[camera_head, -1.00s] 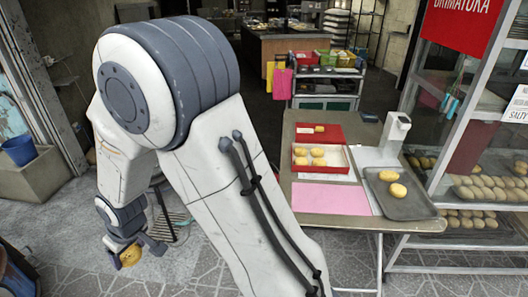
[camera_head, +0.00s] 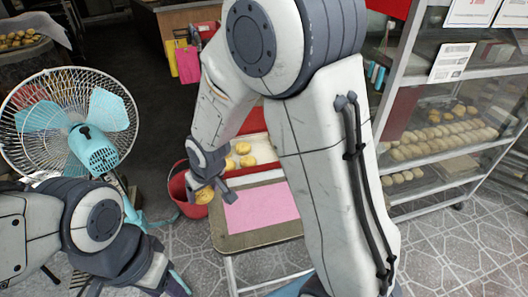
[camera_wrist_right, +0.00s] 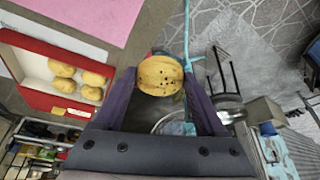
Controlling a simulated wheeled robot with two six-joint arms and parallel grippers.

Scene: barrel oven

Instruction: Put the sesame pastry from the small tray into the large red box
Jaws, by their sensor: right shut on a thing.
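My right gripper (camera_head: 208,190) is shut on a round golden sesame pastry (camera_head: 203,195). The pastry (camera_wrist_right: 160,76) shows dark specks between the fingertips in the right wrist view. In the head view they appear at the table's left edge, in front of the red box (camera_head: 252,170). In the wrist view this box (camera_wrist_right: 22,92) is left of the gripper, open and white inside, with several pastries in it. The pastry is apart from the box. The small tray is hidden in the head view. My left arm is at lower left; its fingers (camera_head: 172,284) are only partly visible.
A pink sheet (camera_head: 262,207) lies on the table in front of the box. A red bucket (camera_head: 180,190) is left of the table, beyond the gripper. A fan (camera_head: 75,125) stands further left. A glass display shelf (camera_head: 440,140) with pastries stands at right.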

